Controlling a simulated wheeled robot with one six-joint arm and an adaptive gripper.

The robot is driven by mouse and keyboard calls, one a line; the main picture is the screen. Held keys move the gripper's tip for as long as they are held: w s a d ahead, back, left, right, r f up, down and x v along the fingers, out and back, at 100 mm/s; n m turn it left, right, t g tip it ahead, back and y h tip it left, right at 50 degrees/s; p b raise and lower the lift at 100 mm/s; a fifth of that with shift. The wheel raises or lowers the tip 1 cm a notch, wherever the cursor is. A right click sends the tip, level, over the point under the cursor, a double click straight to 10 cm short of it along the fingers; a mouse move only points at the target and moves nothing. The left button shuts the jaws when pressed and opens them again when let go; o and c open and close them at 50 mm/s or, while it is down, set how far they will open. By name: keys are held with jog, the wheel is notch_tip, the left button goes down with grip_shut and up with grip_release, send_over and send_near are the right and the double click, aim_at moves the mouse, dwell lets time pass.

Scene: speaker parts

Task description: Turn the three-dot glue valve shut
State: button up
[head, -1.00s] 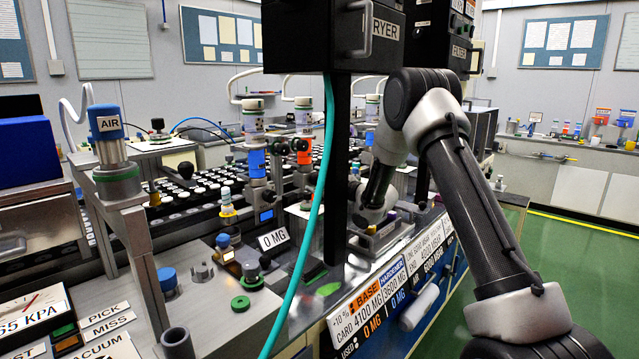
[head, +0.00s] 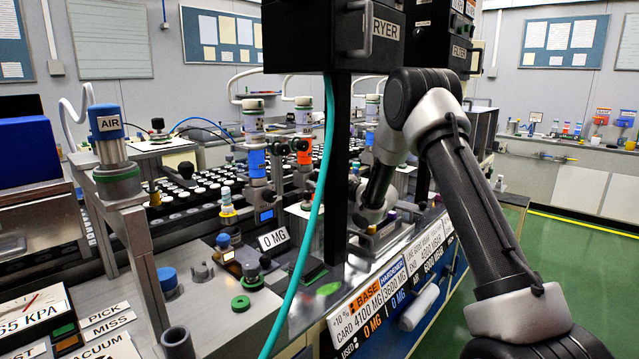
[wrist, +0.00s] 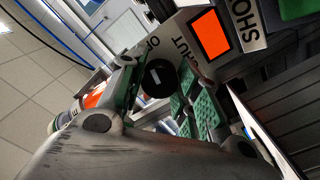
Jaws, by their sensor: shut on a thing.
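In the wrist view a round black knob (wrist: 157,77) with a white bar mark sits between the fingers of my gripper (wrist: 160,82). The fingers, with green pads, are shut on it from both sides. Partly covered lettering on the pale plate beside it reads "OP" and "SHUT" (wrist: 203,68). An orange square (wrist: 209,33) is on the same plate. No three-dot mark can be made out near the knob. In the head view the fingers and knob cannot be made out near the black post; only the end of my arm (head: 376,190) shows there.
The black post (head: 340,165) and a teal hose (head: 308,220) stand close to my arm. Cartridges with a blue collar (head: 255,163) and an orange collar (head: 304,152) stand left of the post. Green floor (head: 580,270) is clear at the right.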

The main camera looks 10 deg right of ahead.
jog(key=m, duration=1.1)
jog(key=shift+m, duration=2.1)
jog(key=o, duration=1)
jog(key=shift+s, duration=0.15)
jog(key=v, duration=1.2)
